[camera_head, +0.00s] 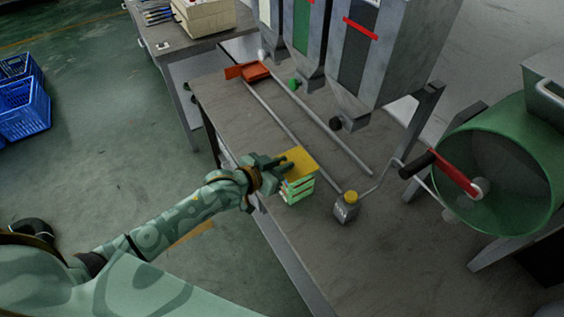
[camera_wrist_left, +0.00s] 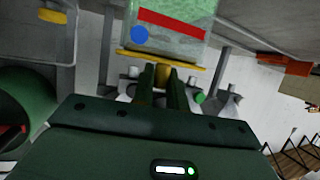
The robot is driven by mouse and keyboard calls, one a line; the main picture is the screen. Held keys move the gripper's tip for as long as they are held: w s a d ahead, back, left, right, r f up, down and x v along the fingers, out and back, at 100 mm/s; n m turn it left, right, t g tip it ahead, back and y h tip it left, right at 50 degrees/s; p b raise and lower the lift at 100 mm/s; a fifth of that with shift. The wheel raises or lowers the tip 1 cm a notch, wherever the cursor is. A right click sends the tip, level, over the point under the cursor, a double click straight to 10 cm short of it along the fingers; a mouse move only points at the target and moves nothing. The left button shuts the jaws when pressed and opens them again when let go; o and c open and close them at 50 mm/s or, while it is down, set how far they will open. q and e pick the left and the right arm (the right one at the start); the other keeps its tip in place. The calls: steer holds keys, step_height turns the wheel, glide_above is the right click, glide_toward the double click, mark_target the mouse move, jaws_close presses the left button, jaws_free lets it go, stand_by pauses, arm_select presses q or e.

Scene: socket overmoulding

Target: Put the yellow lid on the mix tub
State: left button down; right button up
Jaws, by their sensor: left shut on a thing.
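In the left wrist view, which is upside down, the fingers (camera_wrist_left: 165,76) hold the yellow knob of the lid (camera_wrist_left: 135,57). The tub (camera_wrist_left: 172,18) with a red band and a blue dot is right against the lid there. I cannot tell whether the lid is fully seated. My right gripper is not in view.
Hoppers (camera_head: 375,50) hang over the back of the bench (camera_head: 230,105). A red tray (camera_head: 252,71) sits at the far end, and a green drum mixer (camera_head: 500,165) is at the right.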

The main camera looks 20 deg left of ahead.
arm_select(q)
steer(key=c, duration=1.3)
jaws_free()
steer(key=shift+s, duration=0.1)
steer(key=p+v, duration=0.3)
steer(key=v, duration=1.3)
steer(key=shift+r, duration=0.15)
